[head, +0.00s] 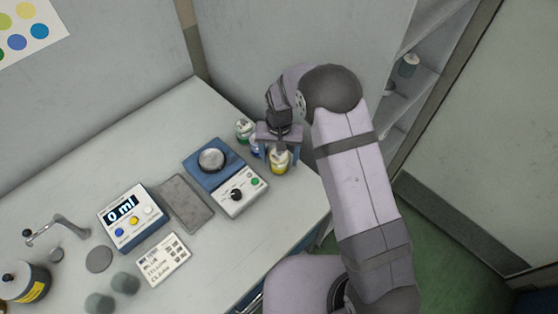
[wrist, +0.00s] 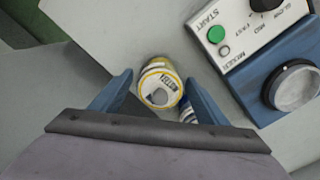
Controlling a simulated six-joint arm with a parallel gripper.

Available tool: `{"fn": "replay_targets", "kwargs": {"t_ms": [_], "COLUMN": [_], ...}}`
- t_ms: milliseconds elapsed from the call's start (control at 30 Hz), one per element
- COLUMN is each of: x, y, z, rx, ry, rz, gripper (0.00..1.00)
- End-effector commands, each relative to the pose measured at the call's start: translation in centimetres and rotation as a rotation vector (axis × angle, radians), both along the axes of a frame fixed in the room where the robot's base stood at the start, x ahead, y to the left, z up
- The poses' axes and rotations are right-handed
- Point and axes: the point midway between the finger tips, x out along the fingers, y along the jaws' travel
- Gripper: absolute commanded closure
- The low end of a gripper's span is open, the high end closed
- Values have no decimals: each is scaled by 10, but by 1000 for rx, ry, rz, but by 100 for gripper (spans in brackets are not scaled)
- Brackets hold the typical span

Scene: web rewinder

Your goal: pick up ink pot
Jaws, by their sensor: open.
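Several small ink pots stand at the back right corner of the table: a green-marked pot (head: 244,129), a blue-marked pot (head: 256,147) and a yellow-banded pot (head: 279,163). My gripper (head: 278,158) is above them, pointing down, with its blue fingers apart. In the wrist view, the yellow-banded pot (wrist: 159,88) shows between the fingertips of my gripper (wrist: 157,78), with clear gaps on both sides. The blue-marked pot (wrist: 187,112) is partly hidden behind the right finger. Whether the fingers are down at the pot's height is hard to tell.
A blue-and-white machine with a round plate (head: 212,159) and knob stands left of the pots. Farther left are a grey mat (head: 186,203), a "0 ml" display box (head: 133,217) and a label card (head: 163,259). A wall rises behind the pots; the table's right edge is near.

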Motion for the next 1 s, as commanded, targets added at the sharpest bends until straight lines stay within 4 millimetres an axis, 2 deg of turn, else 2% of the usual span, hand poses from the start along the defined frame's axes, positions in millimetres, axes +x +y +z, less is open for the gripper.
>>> {"fn": "replay_targets", "kwargs": {"t_ms": [167,367,400,767,1000], "x": [0,0,0,1,2], "y": [0,0,0,0,1], "z": [0,0,0,5,34], "rx": [0,0,0,1,2], "ry": [-1,0,0,-2,-6], "rz": [0,0,0,0,0], "gripper": [32,77,81,80,80]}}
